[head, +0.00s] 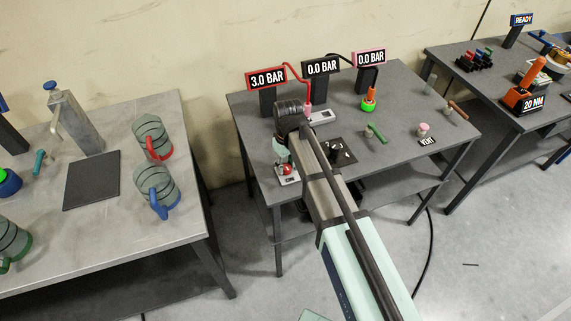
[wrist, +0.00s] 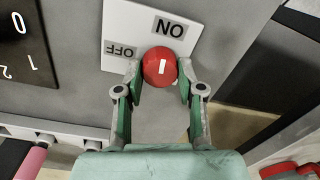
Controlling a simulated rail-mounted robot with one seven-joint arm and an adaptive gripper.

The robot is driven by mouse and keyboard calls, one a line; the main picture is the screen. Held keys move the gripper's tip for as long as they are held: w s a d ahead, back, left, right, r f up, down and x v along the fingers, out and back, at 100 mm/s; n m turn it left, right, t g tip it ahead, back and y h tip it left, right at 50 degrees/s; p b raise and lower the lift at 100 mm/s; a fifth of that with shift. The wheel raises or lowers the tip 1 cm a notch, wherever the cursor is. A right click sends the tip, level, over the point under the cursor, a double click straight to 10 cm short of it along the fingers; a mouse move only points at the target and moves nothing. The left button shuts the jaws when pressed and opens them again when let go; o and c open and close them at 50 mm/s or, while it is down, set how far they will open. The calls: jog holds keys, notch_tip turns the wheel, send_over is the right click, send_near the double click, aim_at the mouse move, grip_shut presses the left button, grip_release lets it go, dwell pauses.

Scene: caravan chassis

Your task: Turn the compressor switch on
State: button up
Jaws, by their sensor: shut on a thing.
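The compressor switch is a round red knob (wrist: 159,67) with a short white line, on a white plate (wrist: 119,22) marked ON and OFF. The line stands nearly upright in the wrist view, its upper end toward the ON label. My gripper (wrist: 160,72) is shut on the knob, with a green finger on each side. In the head view the red knob (head: 287,170) sits at the near left of the middle table, with my gripper (head: 284,160) directly over it. The fingers partly hide the plate there.
The middle table (head: 250,115) carries displays reading 3.0 BAR (head: 267,78) and 0.0 BAR (head: 322,65). A black dial plate (head: 338,150) lies right of the switch. A green-handled lever (head: 376,133) stands farther right. Left, a gap separates the table with jugs.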

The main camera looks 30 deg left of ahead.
aim_at(287, 165)
jog(key=shift+m, duration=0.7)
jog(key=o, duration=1.1)
jog(key=shift+o, duration=0.2)
notch_tip(287, 165, up, 12)
jog(key=shift+w+d, duration=0.15)
jog(key=shift+w, duration=0.05)
